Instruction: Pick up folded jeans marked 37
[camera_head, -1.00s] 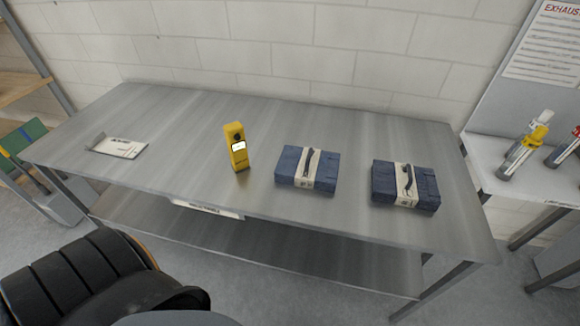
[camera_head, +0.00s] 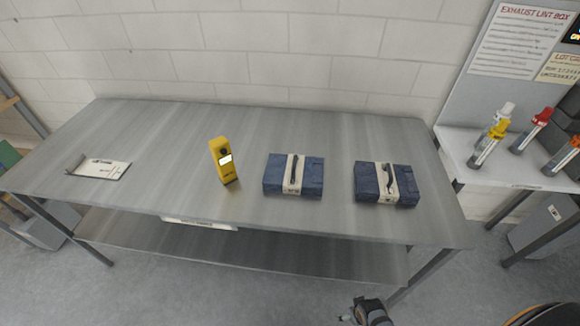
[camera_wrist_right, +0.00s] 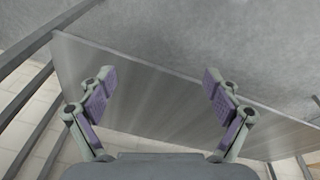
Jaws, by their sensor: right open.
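Two folded blue jeans, each wrapped in a cream band with a dark strap, lie flat on the metal table. The left folded jeans (camera_head: 309,176) lie near the table's middle, right of a yellow device. The right folded jeans (camera_head: 405,182) lie near the table's right end. The numbers on the bands are too small to read, so I cannot tell which is marked 37. My right gripper (camera_wrist_right: 158,80) is open and empty in the right wrist view, away from both jeans. A dark part of it shows at the bottom of the head view. My left gripper is not in view.
The metal table (camera_head: 150,180) has a lower shelf. The yellow device (camera_head: 222,163) stands upright left of the jeans. A white card holder (camera_head: 100,169) lies at the left. Several colour-capped bottles stand on a side bench (camera_head: 465,165) at right. A wall runs behind the table.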

